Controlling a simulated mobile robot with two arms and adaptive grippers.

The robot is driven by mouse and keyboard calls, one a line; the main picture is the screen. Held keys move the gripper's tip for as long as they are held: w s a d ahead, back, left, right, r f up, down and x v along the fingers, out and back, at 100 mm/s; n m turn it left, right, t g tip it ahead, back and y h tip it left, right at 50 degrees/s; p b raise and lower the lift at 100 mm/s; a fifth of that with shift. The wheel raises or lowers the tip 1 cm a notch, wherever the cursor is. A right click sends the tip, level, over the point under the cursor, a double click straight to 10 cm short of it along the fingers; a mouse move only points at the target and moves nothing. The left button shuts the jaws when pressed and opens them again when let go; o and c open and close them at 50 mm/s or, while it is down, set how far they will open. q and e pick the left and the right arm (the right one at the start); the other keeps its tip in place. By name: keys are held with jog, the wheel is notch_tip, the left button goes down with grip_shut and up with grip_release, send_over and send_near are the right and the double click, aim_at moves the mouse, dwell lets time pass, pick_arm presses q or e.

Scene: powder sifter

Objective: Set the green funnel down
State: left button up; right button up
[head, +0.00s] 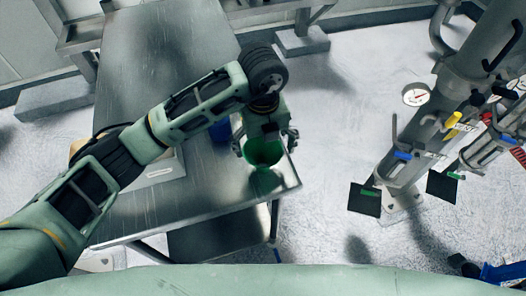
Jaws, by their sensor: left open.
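The green funnel (264,153) is at the right end of the metal table (150,50), near the table's front right corner. My left gripper (265,143) is right over the funnel, with its open fingers on either side of it. The gripper and wrist hide the back part of the funnel. Whether the fingers touch the funnel cannot be told. A green reflection shows on the tabletop just below it in the picture. My right gripper is not in view.
A blue object (220,130) stands on the table left of the funnel, partly hidden by my left arm. A pale tray (160,172) lies under the arm. Steel pipework with a gauge (416,95) stands at the right, across open floor.

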pick_arm(q)
notch_tip(320, 180, up, 8)
jog(key=b, duration=0.1)
jog(key=shift+s, duration=0.2)
dwell(0.5)
